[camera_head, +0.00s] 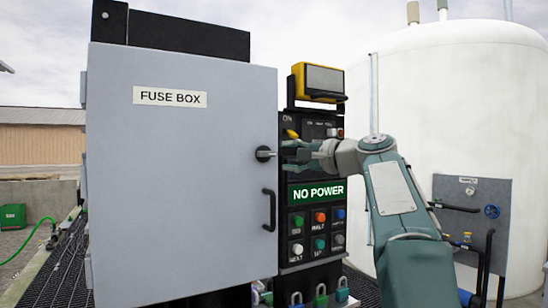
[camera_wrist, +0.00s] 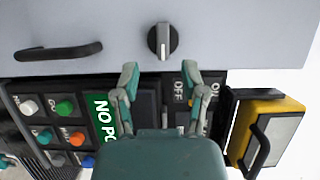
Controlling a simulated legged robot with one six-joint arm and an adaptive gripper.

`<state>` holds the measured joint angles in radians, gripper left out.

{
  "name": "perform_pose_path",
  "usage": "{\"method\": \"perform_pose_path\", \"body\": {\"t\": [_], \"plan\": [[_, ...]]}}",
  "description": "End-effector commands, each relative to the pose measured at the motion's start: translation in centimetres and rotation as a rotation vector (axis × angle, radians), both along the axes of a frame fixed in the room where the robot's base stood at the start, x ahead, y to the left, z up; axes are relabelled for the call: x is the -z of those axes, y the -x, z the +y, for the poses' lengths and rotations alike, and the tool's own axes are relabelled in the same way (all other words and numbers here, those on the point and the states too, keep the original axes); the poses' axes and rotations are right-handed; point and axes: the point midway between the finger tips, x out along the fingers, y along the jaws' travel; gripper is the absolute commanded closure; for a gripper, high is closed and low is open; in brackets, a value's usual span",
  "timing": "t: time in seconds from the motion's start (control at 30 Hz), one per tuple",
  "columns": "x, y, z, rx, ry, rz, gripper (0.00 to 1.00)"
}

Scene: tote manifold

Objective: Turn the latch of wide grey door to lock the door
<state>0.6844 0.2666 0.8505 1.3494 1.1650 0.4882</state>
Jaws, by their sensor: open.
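The wide grey door (camera_head: 185,215) carries a "FUSE BOX" label and appears shut. Its latch (camera_head: 264,154) is a small dark knob near the door's right edge. In the wrist view the latch (camera_wrist: 162,41) is a round dark knob with a light pointer, lying just beyond my fingertips. My gripper (camera_head: 290,153) is open and empty in front of the control panel, just right of the latch. In the wrist view my gripper (camera_wrist: 160,72) has its two fingers spread, apart from the latch. A black door handle (camera_head: 270,210) sits below the latch.
A black control panel (camera_head: 300,270) with coloured buttons and a "NO POWER" sign (camera_head: 316,191) stands right of the door. A yellow device (camera_head: 318,82) sits on top. A white tank (camera_head: 470,110) is behind my arm. Padlocks (camera_head: 320,297) hang below the panel.

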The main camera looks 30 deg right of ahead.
Motion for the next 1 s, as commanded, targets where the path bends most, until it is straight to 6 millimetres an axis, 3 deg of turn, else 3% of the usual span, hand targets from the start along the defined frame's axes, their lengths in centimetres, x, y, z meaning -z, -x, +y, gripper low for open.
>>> {"method": "perform_pose_path", "body": {"t": [0.1, 0.33, 1.0], "plan": [[0.0, 2.4, -1.1, 0.003, 0.000, 0.002, 0.44], [0.1, 4.9, -2.3, 0.000, 0.000, 0.003, 0.44], [0.5, 5.2, -1.7, -0.003, 0.012, 0.017, 0.44]]}}
